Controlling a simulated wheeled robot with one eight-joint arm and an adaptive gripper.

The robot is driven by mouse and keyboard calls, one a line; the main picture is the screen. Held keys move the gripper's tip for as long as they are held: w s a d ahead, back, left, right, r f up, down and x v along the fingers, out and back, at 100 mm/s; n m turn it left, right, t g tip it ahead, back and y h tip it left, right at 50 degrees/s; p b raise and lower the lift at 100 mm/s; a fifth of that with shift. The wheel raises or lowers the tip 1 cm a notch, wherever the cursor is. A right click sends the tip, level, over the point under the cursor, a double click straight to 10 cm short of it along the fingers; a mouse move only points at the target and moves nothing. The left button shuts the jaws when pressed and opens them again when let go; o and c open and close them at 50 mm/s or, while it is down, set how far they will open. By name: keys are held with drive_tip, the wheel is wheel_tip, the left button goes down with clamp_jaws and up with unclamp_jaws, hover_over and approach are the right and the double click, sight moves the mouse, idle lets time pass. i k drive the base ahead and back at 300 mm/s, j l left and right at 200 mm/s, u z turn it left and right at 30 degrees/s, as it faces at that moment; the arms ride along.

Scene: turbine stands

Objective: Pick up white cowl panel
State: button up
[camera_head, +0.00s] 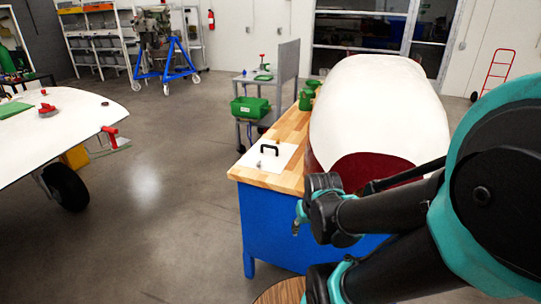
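A flat white panel (284,157) with a black handle (270,149) lies on the wooden top of a blue workbench (300,135), near its front left corner. I take this as the white cowl panel. A large rounded white cowl (380,105) with a dark red front part (362,170) stands to its right. My arm reaches in from the right, and its end with my gripper (299,216) is in front of the bench, below and right of the panel, apart from it. The fingers are too small and dark to tell whether they are open.
Green containers (306,100) stand farther back on the bench. Behind it is a grey cart (288,65) with a green bin (250,107). A white wing (60,125) with a wheel below is at left. The floor between wing and bench is clear.

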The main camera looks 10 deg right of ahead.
sight(275, 157)
drive_tip(key=i+j+z, duration=0.15)
drive_tip(key=j, duration=0.2)
drive_tip(key=i+j+z, duration=0.1)
drive_tip(key=j, duration=0.3)
drive_tip(key=i+j+z, duration=0.15)
drive_tip(key=j, duration=0.25)
drive_tip(key=i+j+z, duration=0.15)
drive_tip(key=j, duration=0.25)
